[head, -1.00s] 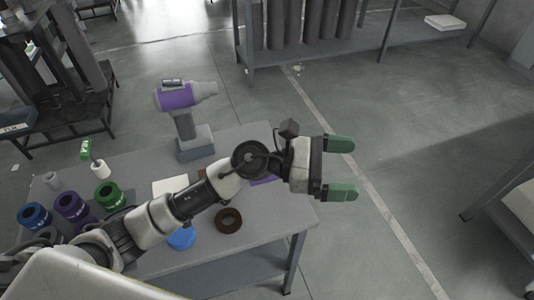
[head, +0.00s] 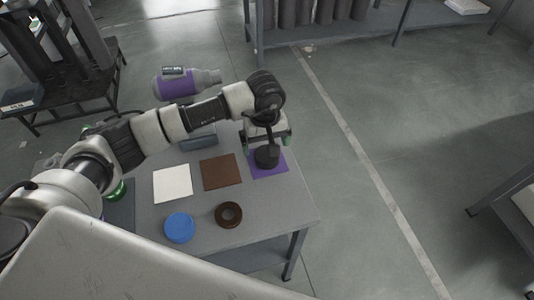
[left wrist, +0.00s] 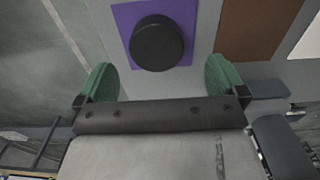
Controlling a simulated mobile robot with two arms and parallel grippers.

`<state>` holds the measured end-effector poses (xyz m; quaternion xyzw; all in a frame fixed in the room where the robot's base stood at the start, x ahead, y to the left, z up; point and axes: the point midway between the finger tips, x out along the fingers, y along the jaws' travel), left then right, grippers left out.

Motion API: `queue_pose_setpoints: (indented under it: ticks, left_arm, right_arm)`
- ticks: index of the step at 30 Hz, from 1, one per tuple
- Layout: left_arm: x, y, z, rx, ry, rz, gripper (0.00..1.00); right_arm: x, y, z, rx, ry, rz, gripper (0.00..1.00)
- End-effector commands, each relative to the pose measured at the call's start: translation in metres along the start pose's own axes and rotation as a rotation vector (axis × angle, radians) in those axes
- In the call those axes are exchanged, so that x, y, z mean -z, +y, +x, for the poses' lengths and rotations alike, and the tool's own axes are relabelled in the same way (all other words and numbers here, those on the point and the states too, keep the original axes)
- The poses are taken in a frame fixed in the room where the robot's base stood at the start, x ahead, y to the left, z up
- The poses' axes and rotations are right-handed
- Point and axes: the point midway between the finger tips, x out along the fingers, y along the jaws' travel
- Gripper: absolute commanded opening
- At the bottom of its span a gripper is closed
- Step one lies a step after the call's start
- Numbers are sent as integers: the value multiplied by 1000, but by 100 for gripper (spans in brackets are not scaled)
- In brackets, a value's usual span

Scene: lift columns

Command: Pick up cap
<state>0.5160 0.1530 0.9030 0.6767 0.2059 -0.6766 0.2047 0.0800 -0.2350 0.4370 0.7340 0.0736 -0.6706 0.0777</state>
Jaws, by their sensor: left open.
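A black round cap (left wrist: 157,43) lies on a purple square (left wrist: 187,15) in the left wrist view, ahead of and between the green fingertips. My left gripper (head: 266,146) is over the far right part of the table, above the purple square (head: 270,164) in the head view. In the left wrist view its fingers (left wrist: 160,72) are wide apart with nothing between them. In the head view a dark shape covers part of the purple square; I cannot tell whether it is the cap or my wrist. A blue cap (head: 179,227) lies nearer on the table.
A white square (head: 172,184) and a brown square (head: 221,172) lie left of the purple one. The grey table (head: 265,222) ends just right of the squares.

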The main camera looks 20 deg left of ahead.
Motion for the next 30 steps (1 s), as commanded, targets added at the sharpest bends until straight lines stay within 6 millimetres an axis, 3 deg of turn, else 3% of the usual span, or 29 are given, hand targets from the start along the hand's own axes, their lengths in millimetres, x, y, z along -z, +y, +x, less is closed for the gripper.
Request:
queue_pose_setpoints:
  ticks: [12, 21, 30]
  left_arm:
    - [-1, 4, 50, 1, -3, -2, 100]
    - [0, 4, 54, -2, -1, -1, 98]
    - [0, 4, 54, -2, -1, -1, 52]
  right_arm:
    - [1, 1, -18, -1, -1, -2, 86]
    - [1, 1, -17, -1, 0, -2, 86]
    - [2, 1, -17, -1, 0, -2, 86]
